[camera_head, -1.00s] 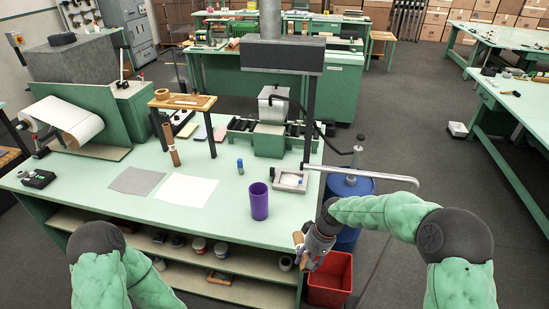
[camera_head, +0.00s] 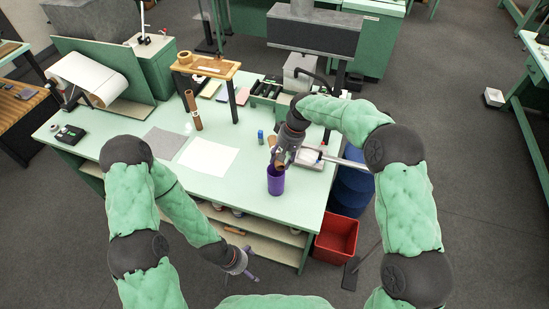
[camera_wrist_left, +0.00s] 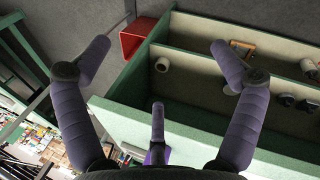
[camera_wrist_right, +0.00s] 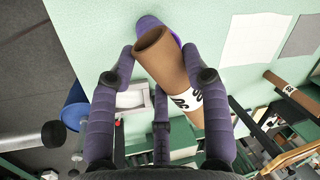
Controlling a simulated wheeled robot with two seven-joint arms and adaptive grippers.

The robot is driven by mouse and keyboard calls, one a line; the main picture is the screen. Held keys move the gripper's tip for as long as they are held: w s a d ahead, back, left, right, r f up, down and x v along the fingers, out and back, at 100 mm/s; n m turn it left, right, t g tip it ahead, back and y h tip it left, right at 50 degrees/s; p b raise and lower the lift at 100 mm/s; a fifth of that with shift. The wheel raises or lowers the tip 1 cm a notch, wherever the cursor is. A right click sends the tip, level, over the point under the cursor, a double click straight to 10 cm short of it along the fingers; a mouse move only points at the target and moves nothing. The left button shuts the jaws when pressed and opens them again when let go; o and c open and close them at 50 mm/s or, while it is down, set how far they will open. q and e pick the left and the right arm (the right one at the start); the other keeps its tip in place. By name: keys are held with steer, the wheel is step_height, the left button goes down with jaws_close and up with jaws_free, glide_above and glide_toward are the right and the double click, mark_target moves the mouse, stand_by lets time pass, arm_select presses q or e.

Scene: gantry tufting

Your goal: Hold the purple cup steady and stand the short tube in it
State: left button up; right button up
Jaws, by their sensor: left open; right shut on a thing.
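The purple cup (camera_head: 276,182) stands upright near the table's front edge. My right gripper (camera_head: 281,161) is over the cup, shut on the short tube. In the right wrist view the short tube (camera_wrist_right: 172,68) is brown with a white lettered label and tilted in the fingers. Its open end overlaps the purple cup (camera_wrist_right: 149,22), which is mostly hidden behind it. I cannot tell whether the tube's end is inside the rim. My left gripper (camera_head: 244,270) is open and empty, low in front of the table. Its spread fingers show in the left wrist view (camera_wrist_left: 160,65).
A taller brown tube (camera_head: 194,112) stands left of the cup, by a small wooden stand (camera_head: 218,68). White paper (camera_head: 208,158) and a small blue object (camera_head: 260,136) lie nearby. A red bin (camera_head: 336,236) and blue drum (camera_head: 350,188) stand at the table's right.

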arm_select(q)
steer(key=w+d+r+n+g+h, duration=0.1)
steer(key=d+n+g+h, duration=0.2)
steer(key=d+n+h, duration=0.5)
steer(key=w+d+r+n+t+h, duration=0.1)
steer(key=w+d+r+n+t, duration=0.1)
steer(key=w+n, duration=0.3)
steer(key=w+d+r+n+t+h, duration=0.1)
steer(key=w+d+r+n+t, duration=0.2)
steer(key=w, duration=0.4)
steer(key=w+a+r+n+t, duration=0.1)
steer(key=w+a+n+t, duration=0.1)
steer(key=w, duration=0.3)
steer(key=w+a+r+n+t+y, duration=0.1)
steer(key=w+a+n+t, duration=0.1)
steer(key=w+n+t, duration=0.2)
steer(key=w+a+r+n+t, duration=0.2)
steer(key=w+t, duration=0.3)
steer(key=w, duration=0.3)
steer(key=shift+w+a+r+n+y, duration=0.1)
steer(key=shift+w+a+n+y, duration=0.05)
steer(key=shift+a+n+y, duration=0.3)
steer(key=shift+w+a+n+t, duration=0.2)
steer(key=shift+n+t, duration=0.05)
steer(key=shift+t, duration=0.15)
glide_toward(278, 175)
steer(key=shift+x, duration=0.9)
steer(key=x, duration=0.6)
steer(key=shift+w+d, duration=0.5)
steer(key=shift+w, duration=0.05)
